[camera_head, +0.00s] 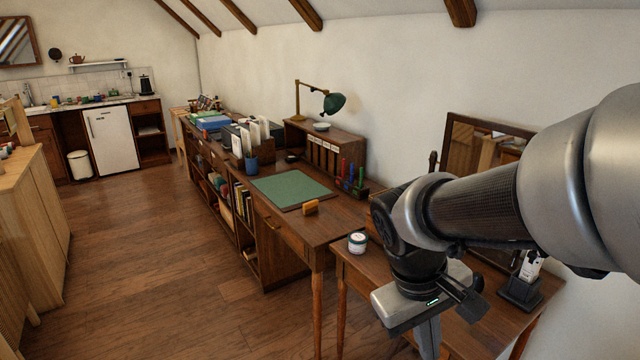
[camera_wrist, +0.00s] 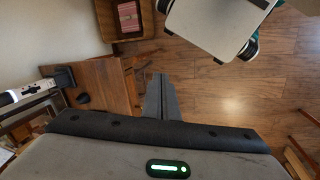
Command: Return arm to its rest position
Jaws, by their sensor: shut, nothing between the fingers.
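My arm reaches in from the right edge of the head view, bent so that the wrist hangs down over the small wooden table (camera_head: 373,275). My gripper (camera_head: 428,345) points downward in front of that table, its fingertips near the bottom edge of the picture. In the wrist view the fingers of my gripper (camera_wrist: 161,85) are together, with nothing between them. Wooden floor shows beyond the fingers, and the small table's top (camera_wrist: 100,80) lies to their left.
A long desk (camera_head: 335,225) with a green mat (camera_head: 291,189) stands left of my arm. A black-based device (camera_head: 520,290) and a mirror (camera_head: 475,150) are close to my arm on the right. The floor at left (camera_head: 150,240) is open.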

